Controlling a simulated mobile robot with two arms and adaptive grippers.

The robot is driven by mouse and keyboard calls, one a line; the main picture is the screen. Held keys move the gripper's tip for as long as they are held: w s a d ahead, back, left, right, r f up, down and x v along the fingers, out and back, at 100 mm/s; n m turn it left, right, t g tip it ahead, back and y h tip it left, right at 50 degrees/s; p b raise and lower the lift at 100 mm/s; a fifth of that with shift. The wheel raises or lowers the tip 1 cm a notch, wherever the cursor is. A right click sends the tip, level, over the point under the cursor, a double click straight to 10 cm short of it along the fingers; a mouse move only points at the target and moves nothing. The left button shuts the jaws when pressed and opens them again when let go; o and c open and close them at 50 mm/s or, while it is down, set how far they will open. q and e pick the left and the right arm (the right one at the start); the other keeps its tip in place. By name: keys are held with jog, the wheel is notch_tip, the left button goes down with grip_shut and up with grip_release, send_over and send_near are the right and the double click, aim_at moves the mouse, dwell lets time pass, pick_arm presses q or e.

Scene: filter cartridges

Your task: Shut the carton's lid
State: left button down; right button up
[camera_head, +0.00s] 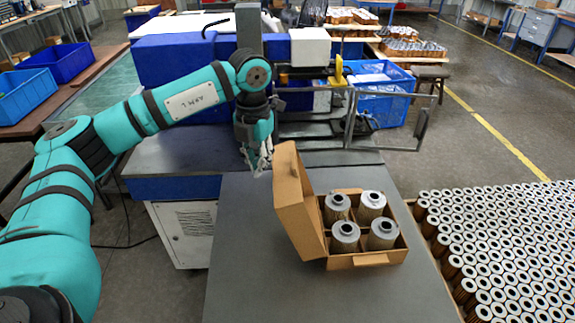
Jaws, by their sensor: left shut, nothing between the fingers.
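A brown cardboard carton (357,261) stands on the grey table. Its lid (293,200) is open and stands up on the carton's left side, tilted a little. Several metal filter cartridges (345,232) stand upright in the carton's compartments. My left gripper (257,166) points down above the far part of the table, behind and to the left of the lid. It is shut and empty, apart from the lid. My right gripper is not in view.
The grey table (245,265) is clear to the left of the carton. Behind it are a blue machine with a metal frame (386,119) and a blue crate (381,97). Many cartridges (505,250) stand in rows at the right.

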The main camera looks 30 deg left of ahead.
aim_at(284, 171)
pick_arm(q)
notch_tip(284, 171, down, 4)
jog(key=b, duration=0.3)
jog(key=shift+f, duration=0.25)
dwell(0.7)
jog(key=shift+w+d+r, duration=0.1)
jog(key=shift+w+d, duration=0.35)
jog(key=shift+d, duration=0.3)
jog(key=shift+w+d+r, duration=0.1)
jog(key=shift+w+d, duration=0.3)
jog(key=shift+d, duration=0.35)
jog(key=shift+w+d+r+p, duration=0.65)
jog(key=shift+d+r+p, duration=0.2)
jog(key=shift+d, duration=0.15)
